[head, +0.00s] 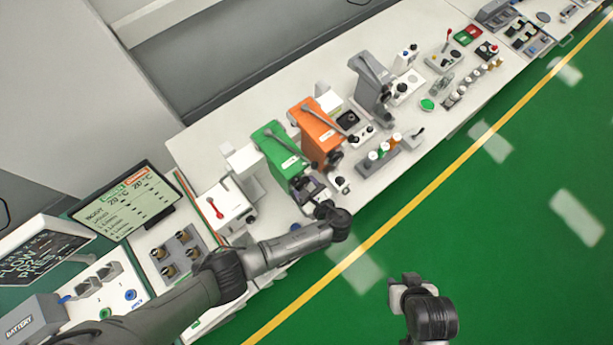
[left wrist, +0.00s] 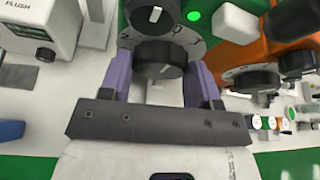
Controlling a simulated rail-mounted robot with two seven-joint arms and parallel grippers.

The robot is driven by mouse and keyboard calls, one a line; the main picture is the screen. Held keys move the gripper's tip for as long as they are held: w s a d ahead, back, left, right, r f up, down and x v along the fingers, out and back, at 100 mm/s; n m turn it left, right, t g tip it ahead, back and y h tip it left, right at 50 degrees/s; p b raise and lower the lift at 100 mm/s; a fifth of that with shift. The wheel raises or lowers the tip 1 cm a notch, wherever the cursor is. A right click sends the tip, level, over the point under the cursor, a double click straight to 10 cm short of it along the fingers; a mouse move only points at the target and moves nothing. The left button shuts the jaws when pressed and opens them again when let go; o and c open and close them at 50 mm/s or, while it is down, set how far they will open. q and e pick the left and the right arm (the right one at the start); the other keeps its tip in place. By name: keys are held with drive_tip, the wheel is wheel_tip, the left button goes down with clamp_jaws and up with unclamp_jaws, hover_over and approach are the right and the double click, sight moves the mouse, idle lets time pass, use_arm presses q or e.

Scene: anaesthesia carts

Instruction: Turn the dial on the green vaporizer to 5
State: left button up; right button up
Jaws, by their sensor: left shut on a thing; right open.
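The green vaporizer (head: 278,150) stands on the white counter, with an orange vaporizer (head: 317,133) to its right. My left gripper (head: 311,188) is at the green vaporizer's lower front. In the left wrist view its purple fingers stand on either side of a black dial (left wrist: 160,58) with a white mark, and are shut on it. Another black knob (left wrist: 156,16) with a white mark sits just above, over a grey scale plate. The scale numbers are too small and partly hidden to read. My right gripper (head: 408,290) is open and empty, over the green floor.
A grey unit (head: 372,85) stands right of the orange vaporizer. A white box with a red lever (head: 218,207) and a monitor (head: 127,206) are to the left. In the left wrist view, the orange vaporizer's dial (left wrist: 250,78) is close to the right finger.

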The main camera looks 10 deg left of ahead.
use_arm(q)
drive_tip(key=shift+s+a+f+n+t+h, duration=0.15)
drive_tip(key=shift+n+t+h, duration=0.25)
drive_tip(key=shift+n, duration=0.3)
drive_tip(key=shift+n+t+b, duration=0.3)
drive_tip(key=shift+n, duration=0.1)
drive_tip(key=shift+n+t+h+b, duration=0.4)
drive_tip(key=shift+n+t+b, duration=0.25)
drive_tip(key=shift+n, duration=0.25)
drive_tip(key=shift+n+b, duration=0.3)
drive_tip(key=o, duration=0.9)
